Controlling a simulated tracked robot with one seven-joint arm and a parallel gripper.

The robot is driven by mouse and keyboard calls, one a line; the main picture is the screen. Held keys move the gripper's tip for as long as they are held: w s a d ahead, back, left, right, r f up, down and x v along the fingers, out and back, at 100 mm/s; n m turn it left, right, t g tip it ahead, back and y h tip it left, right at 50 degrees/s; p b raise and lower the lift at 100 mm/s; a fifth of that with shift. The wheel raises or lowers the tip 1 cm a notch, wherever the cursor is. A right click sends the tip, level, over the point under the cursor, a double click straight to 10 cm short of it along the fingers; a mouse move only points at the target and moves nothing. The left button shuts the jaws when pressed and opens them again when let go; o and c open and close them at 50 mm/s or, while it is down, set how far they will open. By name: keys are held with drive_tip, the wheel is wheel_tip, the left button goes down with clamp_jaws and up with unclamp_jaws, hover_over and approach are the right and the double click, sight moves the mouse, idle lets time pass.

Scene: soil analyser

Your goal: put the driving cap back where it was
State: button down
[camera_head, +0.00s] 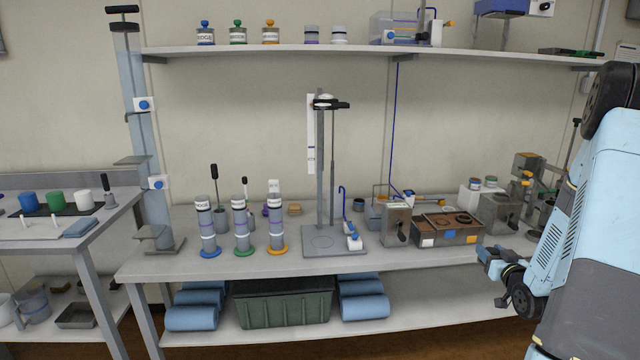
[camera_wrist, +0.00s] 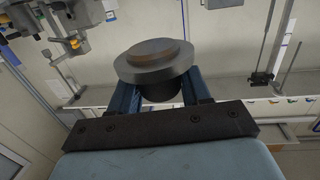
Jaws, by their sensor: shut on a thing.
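The driving cap (camera_wrist: 155,62), a round grey disc with a raised brownish centre and a darker lower part, sits between the two blue fingers of my gripper (camera_wrist: 160,88) in the wrist view. My gripper is shut on it. In the head view my gripper (camera_head: 492,254) is at the right, in front of the bench's front edge; the cap cannot be made out clearly there. A brown open case (camera_head: 448,238) with round dark rings in it lies on the bench, left of and behind my gripper.
The bench (camera_head: 260,262) holds a stand (camera_head: 320,190) with a flat base, several capped tubes (camera_head: 240,225) at the left, and a grey metal block (camera_head: 397,225) beside the case. Metal devices (camera_head: 500,212) crowd the right end. A shelf (camera_head: 280,51) runs above.

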drive_tip(key=w+a+f, duration=0.3)
drive_tip(key=a+f, duration=0.1)
drive_tip(key=a, duration=0.5)
drive_tip(key=w+a+f+y, duration=0.15)
drive_tip(key=a+f, duration=0.25)
drive_tip(key=a, duration=0.5)
drive_tip(key=w+a+f+h, duration=0.1)
drive_tip(key=w+a+f, duration=0.25)
drive_tip(key=a, duration=0.45)
drive_tip(key=s+f, duration=0.6)
drive_tip(key=f, duration=0.2)
drive_tip(key=shift+a+n, duration=0.3)
drive_tip(key=shift+a, duration=0.15)
drive_tip(key=shift+d+y, duration=0.1)
drive_tip(key=shift+y, duration=0.15)
